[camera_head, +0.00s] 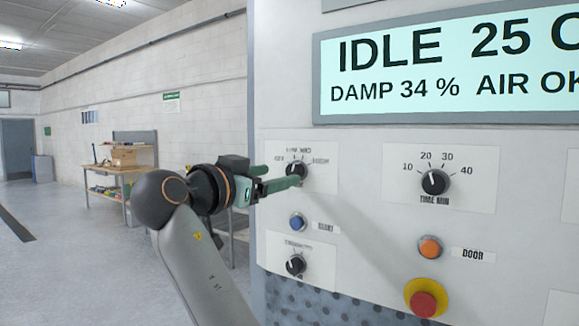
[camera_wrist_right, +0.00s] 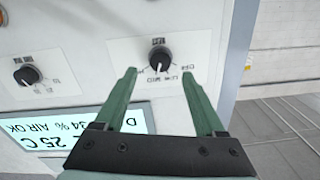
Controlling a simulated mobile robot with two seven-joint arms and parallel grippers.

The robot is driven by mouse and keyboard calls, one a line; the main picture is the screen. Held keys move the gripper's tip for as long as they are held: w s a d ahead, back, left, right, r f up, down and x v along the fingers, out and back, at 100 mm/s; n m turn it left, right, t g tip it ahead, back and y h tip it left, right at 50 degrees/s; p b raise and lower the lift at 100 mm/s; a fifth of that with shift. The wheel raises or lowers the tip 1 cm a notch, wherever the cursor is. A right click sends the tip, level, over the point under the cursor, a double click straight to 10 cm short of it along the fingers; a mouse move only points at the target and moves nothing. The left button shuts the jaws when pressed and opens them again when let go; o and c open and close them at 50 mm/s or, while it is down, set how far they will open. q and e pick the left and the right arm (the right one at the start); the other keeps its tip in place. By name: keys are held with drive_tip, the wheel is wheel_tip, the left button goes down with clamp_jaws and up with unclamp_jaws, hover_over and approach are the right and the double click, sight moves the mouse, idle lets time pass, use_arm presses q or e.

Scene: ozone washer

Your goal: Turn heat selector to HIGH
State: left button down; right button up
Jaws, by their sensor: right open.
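A black knob (camera_head: 297,169) with a printed scale sits on a white plate at the upper left of the panel. I take it as the heat selector; its labels are too small to read surely. My right gripper (camera_head: 284,178) reaches it from the left, its green fingers open. In the right wrist view, upside down, the knob (camera_wrist_right: 160,57) shows between the two fingertips (camera_wrist_right: 159,72). Its white pointer aims down there, roughly up on the panel. I cannot tell whether the fingers touch it. My left gripper is not in view.
The display (camera_head: 450,65) reads IDLE 25 C, DAMP 34 %, AIR OK. A TIME MIN knob (camera_head: 434,181), a blue button (camera_head: 297,222), a lower knob (camera_head: 295,264), an orange DOOR button (camera_head: 430,247) and a red button (camera_head: 426,301) are nearby. A workbench (camera_head: 122,170) stands far left.

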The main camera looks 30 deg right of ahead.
sight(292, 172)
drive_tip(key=p+x, duration=0.1)
drive_tip(key=x, duration=0.4)
drive_tip(key=shift+w+d, duration=0.2)
drive_tip(key=shift+d, duration=0.05)
clamp_jaws()
idle(0.4)
